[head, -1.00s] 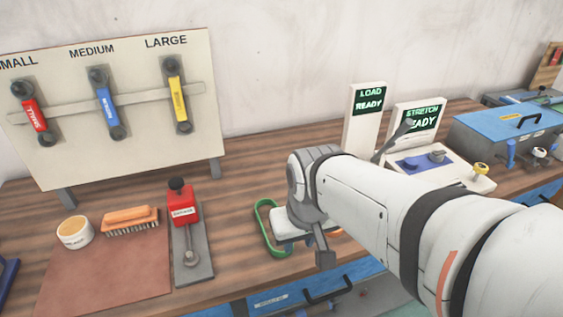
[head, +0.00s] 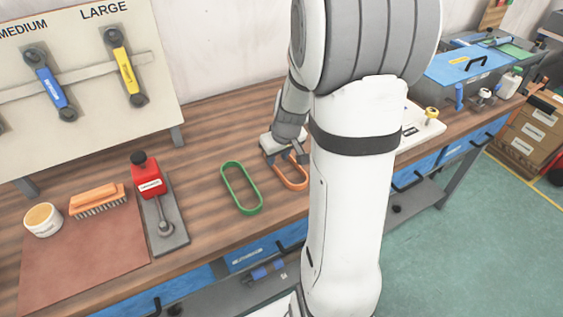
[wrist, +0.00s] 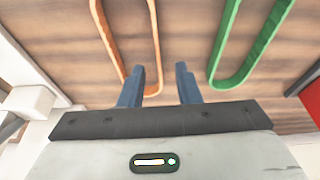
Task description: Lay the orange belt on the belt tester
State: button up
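The orange belt (head: 289,184) lies flat on the wooden bench, partly hidden by my gripper and arm. In the wrist view the orange belt (wrist: 106,40) is at upper left, its near end by my left fingertip. My gripper (wrist: 163,75) is open, with nothing between its fingers. In the head view my gripper (head: 284,156) is low over the far end of the orange belt; contact cannot be told. The belt tester's white base (head: 423,133) shows to the right of my arm, which hides the rest of it.
A green belt (head: 232,191) lies left of the orange one and is at upper right in the wrist view (wrist: 227,45). A red-topped device (head: 149,177), brush (head: 97,197) and tub (head: 42,219) stand further left.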

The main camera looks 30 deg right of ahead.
aim_at(276, 167)
jog(key=shift+x, duration=2.7)
jog(key=shift+d, duration=0.15)
jog(key=shift+c, duration=0.2)
grip_shut()
